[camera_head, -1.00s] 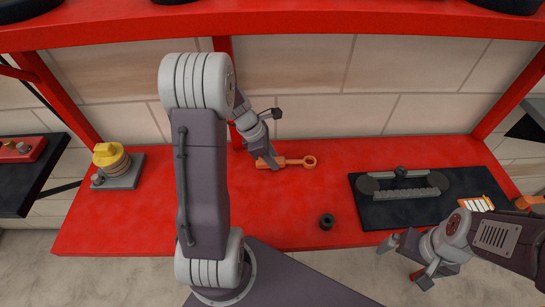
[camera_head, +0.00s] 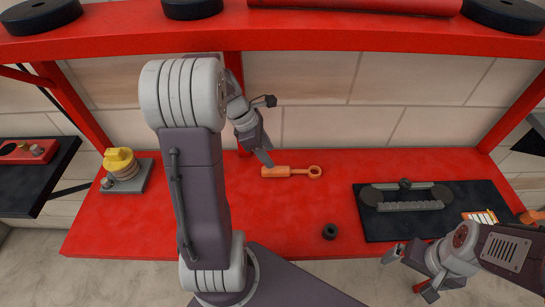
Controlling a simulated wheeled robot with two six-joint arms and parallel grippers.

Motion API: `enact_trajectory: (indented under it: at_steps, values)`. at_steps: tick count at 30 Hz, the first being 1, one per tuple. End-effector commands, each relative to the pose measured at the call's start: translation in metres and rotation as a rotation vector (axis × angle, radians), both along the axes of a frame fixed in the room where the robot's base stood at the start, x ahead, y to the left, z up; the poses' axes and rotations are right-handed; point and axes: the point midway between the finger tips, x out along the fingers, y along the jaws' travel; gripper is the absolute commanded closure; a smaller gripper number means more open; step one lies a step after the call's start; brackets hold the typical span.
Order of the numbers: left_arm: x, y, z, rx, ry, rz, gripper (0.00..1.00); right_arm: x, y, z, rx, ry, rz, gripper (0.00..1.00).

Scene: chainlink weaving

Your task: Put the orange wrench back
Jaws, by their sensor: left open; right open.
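The orange wrench (camera_head: 292,171) lies flat on the red bench (camera_head: 290,205) near its back edge, its ring end to the right. My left gripper (camera_head: 266,160) is open just above and at the left end of the wrench, apart from it as far as I can see. The arm hides part of the bench to the left. My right gripper (camera_head: 408,272) is open and empty at the front right, in front of the bench edge and away from the wrench.
A black mat (camera_head: 383,223) with a grey chain tool (camera_head: 405,196) lies at the right. A small black ring (camera_head: 330,231) sits at the front middle. A yellow-topped device (camera_head: 121,165) stands at the left. A red shelf (camera_head: 320,28) with black discs hangs above.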

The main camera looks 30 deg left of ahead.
Motion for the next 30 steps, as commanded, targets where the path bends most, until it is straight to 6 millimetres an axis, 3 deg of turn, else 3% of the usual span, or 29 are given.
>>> enact_trajectory:
  at_steps: [4,6,8,13,15,18,22,27,30]
  values:
    - [-0.002,-0.002,0.0,0.01,-0.002,-0.027,0.5,0.0,0.0,0.0,0.0,0.0,0.0,0.0]
    - [-0.01,-0.017,-0.006,0.067,-0.02,-0.185,0.5,0.0,0.0,0.0,0.0,0.0,0.0,0.0]
    - [-0.025,-0.037,-0.016,0.16,-0.055,-0.465,0.5,0.0,0.0,0.0,0.0,0.0,0.0,0.0]
    - [-0.077,-0.086,-0.043,0.412,-0.201,-1.457,0.5,0.0,0.0,0.0,0.0,0.0,0.0,0.0]
    - [-0.091,-0.097,-0.049,0.47,-0.253,-1.758,0.5,0.0,0.0,0.0,0.0,0.0,0.0,0.0]
    - [-0.101,-0.104,-0.053,0.51,-0.298,-1.999,0.5,0.0,0.0,0.0,0.0,0.0,0.0,0.0]
    - [-0.103,-0.105,-0.052,0.518,-0.308,-2.053,0.5,0.0,0.0,0.003,0.0,0.0,0.0,0.0]
    - [-0.103,-0.105,-0.009,0.518,-0.307,-2.047,0.5,0.0,0.0,0.046,0.0,0.0,0.0,0.0]
    - [-0.103,-0.105,-0.005,0.516,-0.306,-2.045,0.5,0.0,0.0,0.05,0.0,-0.001,0.0,0.0]
